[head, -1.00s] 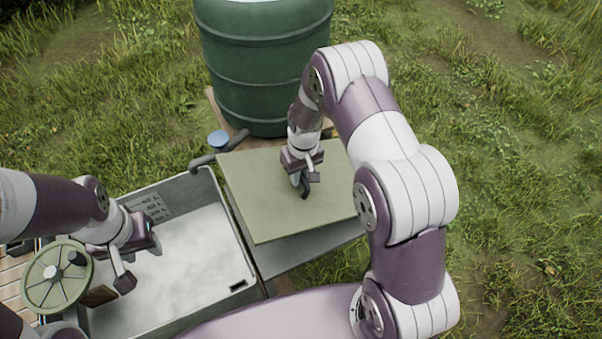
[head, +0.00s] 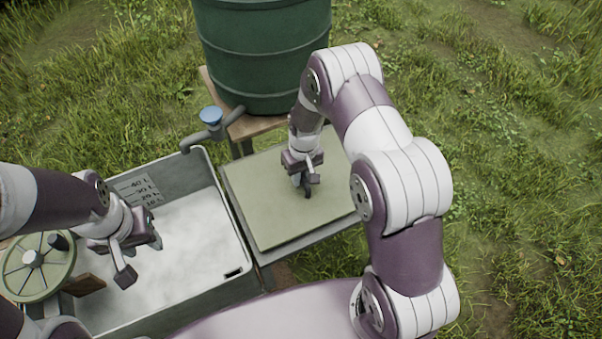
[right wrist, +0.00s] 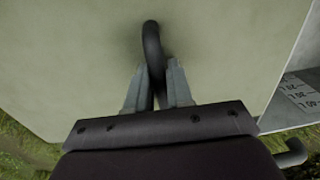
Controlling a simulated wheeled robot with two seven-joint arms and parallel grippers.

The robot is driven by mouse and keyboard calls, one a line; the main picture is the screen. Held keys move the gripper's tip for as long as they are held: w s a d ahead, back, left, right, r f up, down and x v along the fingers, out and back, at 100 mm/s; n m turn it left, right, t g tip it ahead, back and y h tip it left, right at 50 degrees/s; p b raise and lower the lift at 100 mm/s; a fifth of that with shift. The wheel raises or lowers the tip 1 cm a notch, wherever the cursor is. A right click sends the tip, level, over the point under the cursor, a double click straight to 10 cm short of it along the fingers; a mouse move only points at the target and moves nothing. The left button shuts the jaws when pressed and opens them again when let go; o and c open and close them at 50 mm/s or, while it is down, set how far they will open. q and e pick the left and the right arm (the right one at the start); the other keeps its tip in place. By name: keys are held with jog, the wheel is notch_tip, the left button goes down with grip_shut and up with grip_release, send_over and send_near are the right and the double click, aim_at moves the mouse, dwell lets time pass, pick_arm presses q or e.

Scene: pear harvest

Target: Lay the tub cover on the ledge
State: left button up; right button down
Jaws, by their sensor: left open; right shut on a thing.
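The tub cover (head: 270,210) is a flat, pale green square panel with a dark curved handle (right wrist: 152,45). It lies over the grey ledge (head: 300,248) to the right of the tub, and a strip of the ledge shows along its near edge. I cannot tell whether it touches the ledge all over. My right gripper (head: 306,186) is above the panel and shut on the handle; the right wrist view shows its fingers (right wrist: 158,88) on either side of the handle. My left gripper (head: 138,262) is open and empty over the tub (head: 205,170).
The grey tub holds whitish, cloudy contents and has volume marks inside. A green barrel (head: 262,60) stands on a wooden stand (head: 240,125) behind, with a blue-topped tap (head: 212,117) above the tub's back corner. A green spoked wheel (head: 38,266) is at the left.

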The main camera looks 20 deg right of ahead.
jog(key=shift+f+b, duration=0.35)
jog(key=shift+f, duration=0.05)
dwell(0.4)
jog(key=c, duration=0.9)
grip_release()
jog(key=shift+d, duration=0.1)
